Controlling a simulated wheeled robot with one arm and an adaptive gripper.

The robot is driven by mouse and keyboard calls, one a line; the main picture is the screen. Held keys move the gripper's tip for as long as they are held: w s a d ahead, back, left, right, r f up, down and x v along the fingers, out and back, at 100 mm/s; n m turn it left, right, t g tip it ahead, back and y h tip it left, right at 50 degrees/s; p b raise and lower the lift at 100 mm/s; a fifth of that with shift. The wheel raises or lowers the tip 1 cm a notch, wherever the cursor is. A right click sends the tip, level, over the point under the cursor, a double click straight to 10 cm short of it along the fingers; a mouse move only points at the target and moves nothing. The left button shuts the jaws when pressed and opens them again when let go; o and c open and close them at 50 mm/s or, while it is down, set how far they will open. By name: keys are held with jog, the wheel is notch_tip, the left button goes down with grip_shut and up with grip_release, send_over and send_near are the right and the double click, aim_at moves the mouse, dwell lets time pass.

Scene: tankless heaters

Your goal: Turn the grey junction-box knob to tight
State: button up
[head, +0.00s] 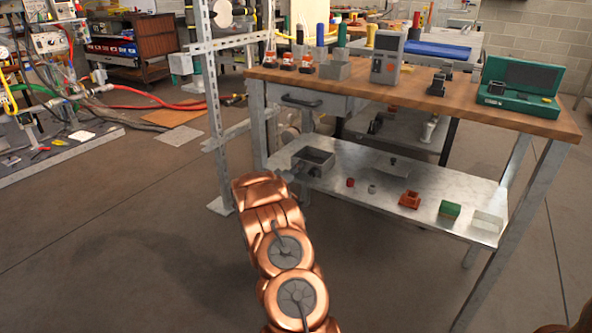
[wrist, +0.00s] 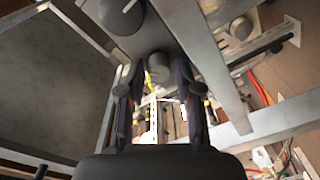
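A small rounded grey knob (wrist: 158,64) shows between and just beyond the fingertips. I cannot tell whether the fingers touch it. A darker cylinder (wrist: 121,14) is above it.
The lower shelf (head: 345,180) also holds a small red part, an orange block (head: 410,200) and a green block (head: 450,210). A metal upright (head: 210,90) stands close left of my arm.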

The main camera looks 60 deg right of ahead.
grip_shut()
